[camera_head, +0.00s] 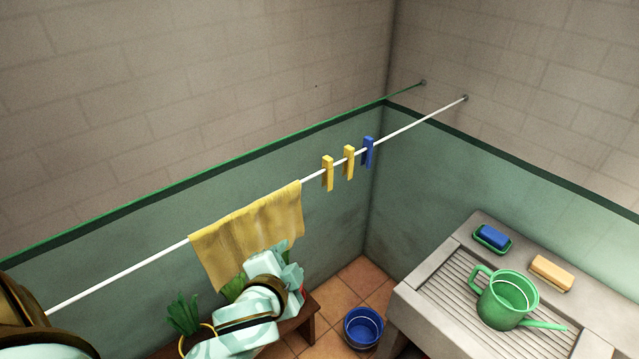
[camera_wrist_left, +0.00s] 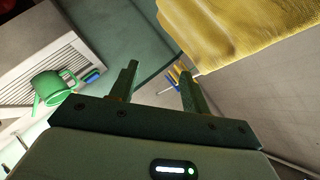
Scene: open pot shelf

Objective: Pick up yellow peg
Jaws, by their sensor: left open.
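Two yellow pegs are clipped on the white line in the head view, one nearer (camera_head: 328,174) and one farther along (camera_head: 348,162). A blue peg (camera_head: 368,152) is clipped just beyond them. My left gripper (camera_head: 287,257) is open and empty, in front of the lower right part of the yellow cloth and apart from the pegs. In the left wrist view, the open fingers (camera_wrist_left: 159,78) frame the wall, and the pegs show small beyond the right finger, partly hidden by it. My right gripper is not in view.
A yellow cloth (camera_head: 247,226) hangs on the white line (camera_head: 120,275), left of the pegs. A blue bucket (camera_head: 363,327) stands on the floor.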

